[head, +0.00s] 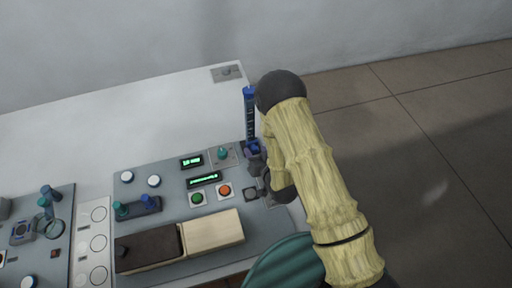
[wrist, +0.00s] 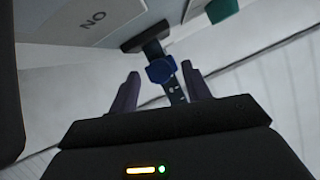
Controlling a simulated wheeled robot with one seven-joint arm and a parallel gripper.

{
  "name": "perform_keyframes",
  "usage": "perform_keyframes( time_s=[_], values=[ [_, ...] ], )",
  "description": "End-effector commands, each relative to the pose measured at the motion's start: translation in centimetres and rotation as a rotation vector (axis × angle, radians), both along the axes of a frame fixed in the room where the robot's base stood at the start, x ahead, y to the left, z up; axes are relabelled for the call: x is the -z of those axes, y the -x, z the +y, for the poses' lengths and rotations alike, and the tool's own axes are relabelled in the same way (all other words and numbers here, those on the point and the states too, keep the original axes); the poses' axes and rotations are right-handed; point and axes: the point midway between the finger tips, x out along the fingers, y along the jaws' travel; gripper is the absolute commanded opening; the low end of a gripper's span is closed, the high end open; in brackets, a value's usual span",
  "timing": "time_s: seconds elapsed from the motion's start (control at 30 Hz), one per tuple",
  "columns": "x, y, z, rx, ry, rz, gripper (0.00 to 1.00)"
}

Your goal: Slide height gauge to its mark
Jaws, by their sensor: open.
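The height gauge (head: 250,118) is a dark upright post with a blue top, at the right back edge of the grey console. Small pale marks run along it; I cannot tell which is its target mark. In the wrist view a blue block (wrist: 161,70) sits on the gauge's post, between my fingers. My gripper (wrist: 158,88) is open, with a finger on either side of the post and visible gaps. In the head view my gripper (head: 254,152) is at the foot of the gauge, partly hidden by my arm.
The console holds two green displays (head: 204,180), a green button (head: 197,199), an orange button (head: 224,191), a teal knob (head: 222,153) and a brown and cream block (head: 210,232). Another panel (head: 30,235) stands at left. The white tabletop (head: 100,120) behind is mostly clear.

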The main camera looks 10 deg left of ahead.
Motion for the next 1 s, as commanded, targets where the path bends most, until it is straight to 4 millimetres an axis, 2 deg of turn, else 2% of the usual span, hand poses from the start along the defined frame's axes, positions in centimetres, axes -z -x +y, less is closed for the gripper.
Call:
perform_keyframes(
  time_s=[0.4, 0.6, 0.67, 0.87, 1.0],
  values=[
    [0.4, -0.4, 0.5, 0.003, 0.001, 0.001, 0.48],
    [0.4, -0.4, 0.5, 0.003, 0.001, 0.0, 0.09],
    [0.4, -0.4, 0.5, 0.003, 0.001, 0.0, 0.0],
    [0.2, -0.4, 0.6, 0.001, 0.002, -0.001, 0.0],
    [-0.6, -0.1, 1.2, -0.01, 0.0, -0.001, 0.0]
  ],
)
